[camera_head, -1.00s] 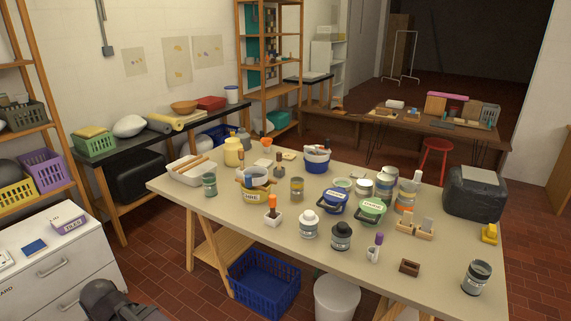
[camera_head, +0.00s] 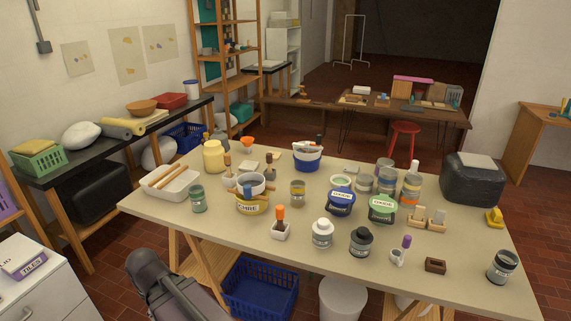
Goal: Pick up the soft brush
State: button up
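Several brush-like tools stand on the large table (camera_head: 330,240). One with an orange handle (camera_head: 281,212) stands upright in a small white holder (camera_head: 281,231) near the front edge. One with a purple handle (camera_head: 407,241) leans in another small white holder (camera_head: 397,257) at the front right. I cannot tell from the picture which one is the soft brush. A dark part of my arm shows at the bottom left, in front of the table and apart from it. My gripper's fingers are not visible.
Jars with white (camera_head: 322,232) and black (camera_head: 361,240) lids stand between the two holders. Blue (camera_head: 340,201) and green (camera_head: 382,208) lidded tubs stand behind them. A white tray (camera_head: 170,183) lies at the left. A blue crate (camera_head: 260,290) and white bin (camera_head: 342,299) stand under the table.

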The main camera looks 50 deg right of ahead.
aim_at(269, 156)
jog(key=z, duration=0.5)
jog(key=i, duration=0.55)
jog(key=z, duration=0.75)
jog(key=i, duration=0.6)
jog(key=z, duration=0.3)
